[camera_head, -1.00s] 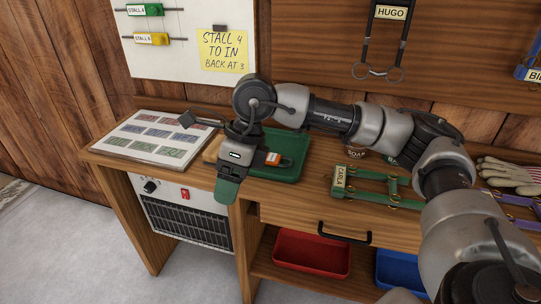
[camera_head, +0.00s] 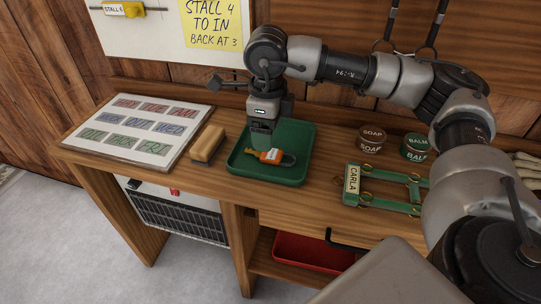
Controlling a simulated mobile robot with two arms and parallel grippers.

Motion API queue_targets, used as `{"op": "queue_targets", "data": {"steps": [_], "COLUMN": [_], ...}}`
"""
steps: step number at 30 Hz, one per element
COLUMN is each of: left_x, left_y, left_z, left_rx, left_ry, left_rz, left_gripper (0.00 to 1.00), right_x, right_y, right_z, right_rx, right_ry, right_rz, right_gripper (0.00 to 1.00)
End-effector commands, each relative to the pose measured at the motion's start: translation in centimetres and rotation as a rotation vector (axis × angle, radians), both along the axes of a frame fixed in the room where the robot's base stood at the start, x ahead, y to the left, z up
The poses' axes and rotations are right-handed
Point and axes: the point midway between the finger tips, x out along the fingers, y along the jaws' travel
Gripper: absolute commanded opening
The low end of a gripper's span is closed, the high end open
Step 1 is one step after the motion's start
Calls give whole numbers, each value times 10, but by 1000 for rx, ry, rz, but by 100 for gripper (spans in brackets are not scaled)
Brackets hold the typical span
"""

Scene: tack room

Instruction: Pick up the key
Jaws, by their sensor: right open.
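The key lies in a green tray (camera_head: 300,168) on the wooden bench. Its orange tag (camera_head: 272,156) with a white label shows, with a brass-coloured part (camera_head: 251,153) at the left and a dark loop at the right. My right gripper (camera_head: 262,145) points down over the tray, just behind and above the key. It is open, with nothing seen between its fingers. The fingers overlap in this view, and I cannot tell whether they touch the key. My left gripper is not in view.
A wooden-backed brush (camera_head: 208,144) and a chart board (camera_head: 140,130) lie left of the tray. To the right are a soap tin (camera_head: 372,139), a balm tin (camera_head: 417,147) and a green halter (camera_head: 385,190) tagged CARLA. A red bin (camera_head: 305,250) sits below.

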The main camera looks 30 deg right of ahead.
Motion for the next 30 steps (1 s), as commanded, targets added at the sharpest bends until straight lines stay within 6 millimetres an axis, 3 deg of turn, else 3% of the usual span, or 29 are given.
{"op": "queue_targets", "data": {"steps": [9, 12, 21, 23, 30], "left_x": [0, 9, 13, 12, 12], "left_y": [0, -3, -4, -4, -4], "left_z": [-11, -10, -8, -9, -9], "left_rx": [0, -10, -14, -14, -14], "left_ry": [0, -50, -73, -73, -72], "left_rz": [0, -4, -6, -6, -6], "left_gripper": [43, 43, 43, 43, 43], "right_x": [-6, -5, -5, -5, -5], "right_y": [-1, -1, -1, -1, -1], "right_z": [-39, -51, -55, -55, -55], "right_rx": [-1, -1, 1, 1, 1], "right_ry": [2, 1, -2, -1, -1], "right_rz": [0, 0, 0, 0, 0], "right_gripper": [72, 72, 72, 66, 29]}}
